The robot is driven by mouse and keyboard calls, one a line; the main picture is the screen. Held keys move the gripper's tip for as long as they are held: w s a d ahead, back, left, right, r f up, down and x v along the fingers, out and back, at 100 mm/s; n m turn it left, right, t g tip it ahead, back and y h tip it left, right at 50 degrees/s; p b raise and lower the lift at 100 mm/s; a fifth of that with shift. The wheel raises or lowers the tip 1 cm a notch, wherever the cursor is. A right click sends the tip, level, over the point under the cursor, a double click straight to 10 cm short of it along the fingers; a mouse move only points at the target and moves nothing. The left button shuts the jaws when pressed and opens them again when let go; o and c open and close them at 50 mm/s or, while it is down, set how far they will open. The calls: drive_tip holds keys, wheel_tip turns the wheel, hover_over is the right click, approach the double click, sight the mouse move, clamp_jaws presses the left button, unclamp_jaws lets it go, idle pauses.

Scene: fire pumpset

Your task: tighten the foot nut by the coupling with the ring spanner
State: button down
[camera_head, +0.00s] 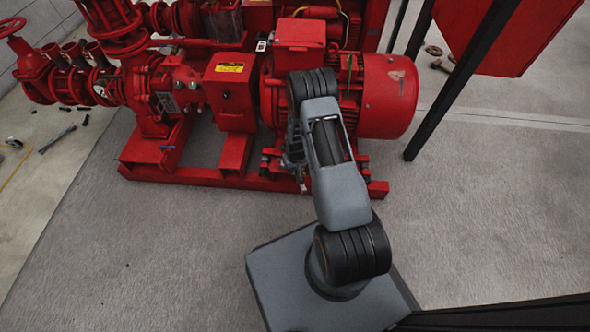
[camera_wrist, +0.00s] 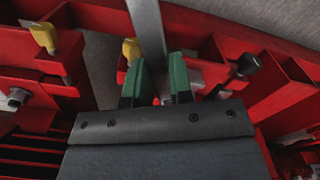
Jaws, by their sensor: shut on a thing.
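My gripper (camera_wrist: 157,82) has green fingertips and is shut on a grey metal bar, the spanner (camera_wrist: 148,30). The bar runs from between the fingers to the top edge of the wrist view; its ring ends are not clearly visible. A grey nut (camera_wrist: 16,98) shows on the red frame at the left of the wrist view. I cannot tell which nut is the foot nut by the coupling. In the head view the red coupling guard (camera_head: 231,85) stands left of the motor (camera_head: 387,95). My arm hides most of the gripper there, low beside the motor's foot.
Yellow-topped pieces (camera_wrist: 43,36) (camera_wrist: 131,48) and a black-topped piece (camera_wrist: 247,64) stand up from the frame around my gripper. The red base frame (camera_head: 205,177) runs below the pumpset. Loose tools (camera_head: 57,139) lie on the floor at left. The floor in front is clear.

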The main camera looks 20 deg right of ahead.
drive_tip(key=shift+w+r, duration=0.15)
drive_tip(key=shift+r, duration=0.1)
drive_tip(key=shift+r+p, duration=1.8)
drive_tip(key=shift+r, duration=0.5)
drive_tip(key=shift+s, duration=0.25)
